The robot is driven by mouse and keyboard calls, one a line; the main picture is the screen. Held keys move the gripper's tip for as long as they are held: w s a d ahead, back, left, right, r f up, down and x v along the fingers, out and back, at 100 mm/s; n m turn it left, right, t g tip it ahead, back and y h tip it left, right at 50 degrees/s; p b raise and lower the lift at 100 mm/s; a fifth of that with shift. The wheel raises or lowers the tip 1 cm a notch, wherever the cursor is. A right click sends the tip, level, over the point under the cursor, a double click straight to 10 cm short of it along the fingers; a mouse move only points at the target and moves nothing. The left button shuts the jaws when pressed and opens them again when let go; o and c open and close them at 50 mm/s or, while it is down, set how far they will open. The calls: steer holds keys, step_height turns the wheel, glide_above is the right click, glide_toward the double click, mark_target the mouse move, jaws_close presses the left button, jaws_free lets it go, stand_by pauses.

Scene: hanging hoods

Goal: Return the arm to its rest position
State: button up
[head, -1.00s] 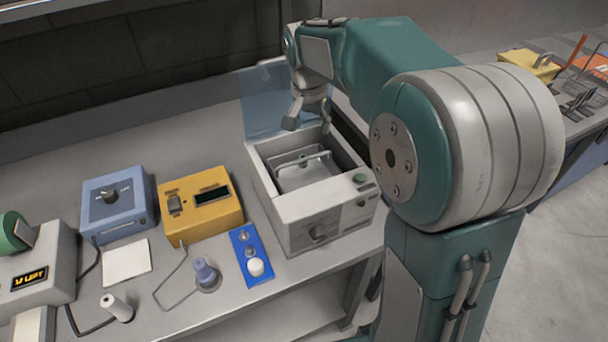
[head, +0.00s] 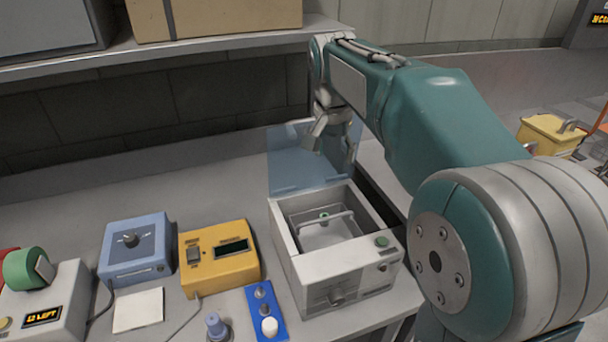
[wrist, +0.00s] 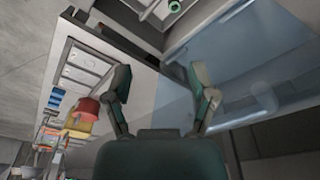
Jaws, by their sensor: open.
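My teal and grey arm reaches from the right over the bench in the head view. My gripper (head: 334,140) hangs above the back of the white box (head: 340,277), in front of its raised clear blue lid (head: 294,172). The gripper is open, with its fingers spread and nothing between them. In the wrist view my gripper (wrist: 163,85) also shows two separated fingers and an empty gap.
A yellow device (head: 218,265), a blue device (head: 137,250) and a blue panel with knobs (head: 264,310) stand left of the box. A shelf (head: 220,47) with a cardboard box (head: 215,15) overhangs the back. Bare bench lies behind the devices.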

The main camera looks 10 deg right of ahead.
steer(key=shift+s, duration=0.1)
steer(key=s+f+n+t, duration=0.2)
steer(key=s+f+n, duration=0.1)
steer(key=s, duration=0.9)
steer(key=s+d+f+n+t+y, duration=0.1)
steer(key=s+f+n+t, duration=0.1)
steer(key=s, duration=1)
step_height(320, 180, down, 2)
steer(key=shift+s+f+n, duration=0.15)
steer(key=shift+s+n, duration=0.25)
steer(key=shift+n, duration=0.5)
